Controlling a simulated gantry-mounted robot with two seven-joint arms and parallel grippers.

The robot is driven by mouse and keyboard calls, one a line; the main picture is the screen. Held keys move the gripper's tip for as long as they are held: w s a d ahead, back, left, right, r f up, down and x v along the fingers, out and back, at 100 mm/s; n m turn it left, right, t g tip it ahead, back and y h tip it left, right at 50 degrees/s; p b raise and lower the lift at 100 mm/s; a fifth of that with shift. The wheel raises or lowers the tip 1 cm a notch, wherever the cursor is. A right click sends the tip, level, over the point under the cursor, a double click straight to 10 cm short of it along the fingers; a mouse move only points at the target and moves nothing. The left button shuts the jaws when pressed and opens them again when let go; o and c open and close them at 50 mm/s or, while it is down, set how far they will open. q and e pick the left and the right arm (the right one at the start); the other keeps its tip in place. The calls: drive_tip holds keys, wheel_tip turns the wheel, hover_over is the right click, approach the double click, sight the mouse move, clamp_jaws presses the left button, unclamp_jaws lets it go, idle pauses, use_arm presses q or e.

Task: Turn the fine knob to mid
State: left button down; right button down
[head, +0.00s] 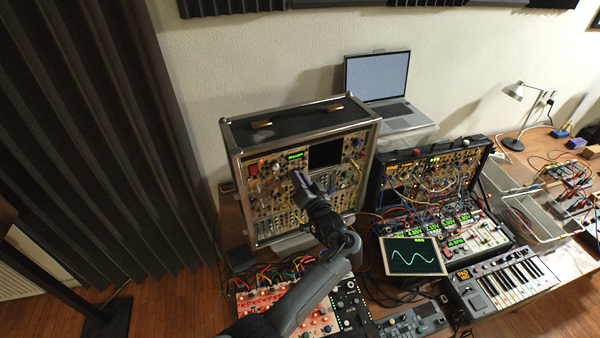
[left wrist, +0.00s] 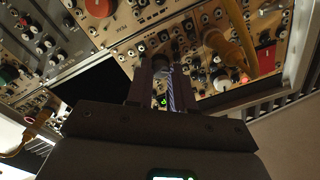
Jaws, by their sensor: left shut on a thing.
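The tall synth case (head: 240,150) stands upright on the bench, its panel full of knobs and jacks. My left gripper (head: 301,184) is at the middle of this panel. In the left wrist view the two fingers (left wrist: 163,84) are closed around a small dark knob (left wrist: 159,66), which I take to be the fine knob. The fingers hide most of it, so I cannot read its label or tell where it points. My right gripper is in neither view.
A lower synth case (head: 380,180) with many patch cables stands to the right. A tablet with a green wave (head: 414,256), a keyboard (head: 505,284) and a red-panelled module (head: 262,303) crowd the front. A laptop (head: 377,80) stands behind. Other knobs and cables surround the fingers closely.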

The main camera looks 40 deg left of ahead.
use_arm(q)
drive_tip(key=m+p, duration=0.6)
drive_tip(key=m, duration=0.4)
drive_tip(key=shift+m, duration=0.4)
drive_tip(key=shift+f, duration=0.1)
drive_tip(key=c, duration=1)
unclamp_jaws()
drive_tip(key=v, duration=1)
drive_tip(key=shift+s+d+f, duration=0.1)
drive_tip(key=shift+s+d, duration=0.2)
drive_tip(key=shift+s, duration=0.05)
